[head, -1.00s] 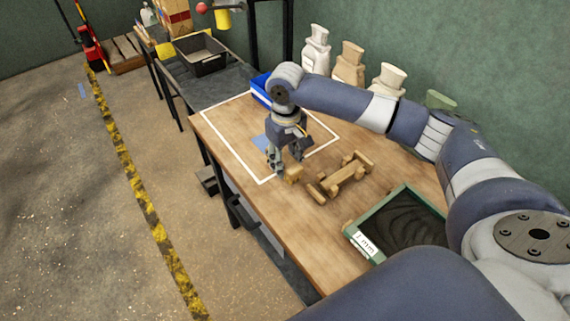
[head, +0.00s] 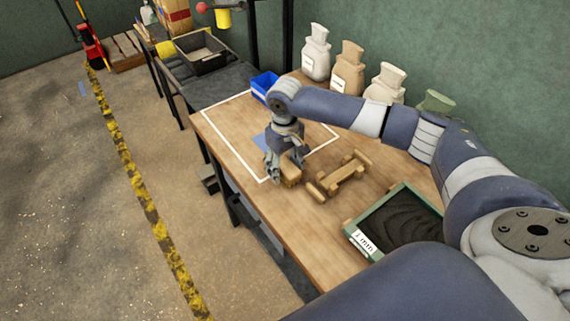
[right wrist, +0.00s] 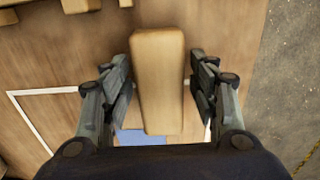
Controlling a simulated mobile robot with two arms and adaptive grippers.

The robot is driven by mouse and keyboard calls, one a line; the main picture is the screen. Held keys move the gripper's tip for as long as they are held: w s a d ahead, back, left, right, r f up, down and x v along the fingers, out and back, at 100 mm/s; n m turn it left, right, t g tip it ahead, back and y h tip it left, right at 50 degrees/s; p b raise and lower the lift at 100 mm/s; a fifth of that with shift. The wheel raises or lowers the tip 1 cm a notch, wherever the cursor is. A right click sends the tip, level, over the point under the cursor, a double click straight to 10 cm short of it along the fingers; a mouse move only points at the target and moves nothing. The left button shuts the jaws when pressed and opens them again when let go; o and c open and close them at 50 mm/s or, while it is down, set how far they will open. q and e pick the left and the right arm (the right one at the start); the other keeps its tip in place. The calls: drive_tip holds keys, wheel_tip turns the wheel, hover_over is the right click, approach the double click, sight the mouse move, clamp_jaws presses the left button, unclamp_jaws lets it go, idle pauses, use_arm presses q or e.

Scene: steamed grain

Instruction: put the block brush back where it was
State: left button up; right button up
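The block brush (head: 290,174) is a small light-wood block on the table, by the near corner of the white outline (head: 240,161). Its underside is hidden. My right gripper (head: 281,176) is down over it, fingers pointing at the table. In the right wrist view the block (right wrist: 158,80) lies lengthwise between the two fingers (right wrist: 160,85), with a narrow gap showing at least on the right side. The right gripper looks open around the block, not closed on it. My left gripper is not in view.
A wooden stand (head: 342,176) lies just right of the brush. A green-framed sieve (head: 363,245) with dark contents is nearer. A blue bin (head: 265,87) and several sacks (head: 347,68) stand at the back. A blue patch (head: 259,141) lies inside the outline.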

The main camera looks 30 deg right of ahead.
sight(285, 164)
drive_tip(key=shift+r, duration=0.1)
wheel_tip(285, 164, up, 12)
drive_tip(key=b, duration=0.1)
idle(0.5)
drive_tip(key=shift+a, duration=0.1)
idle(0.4)
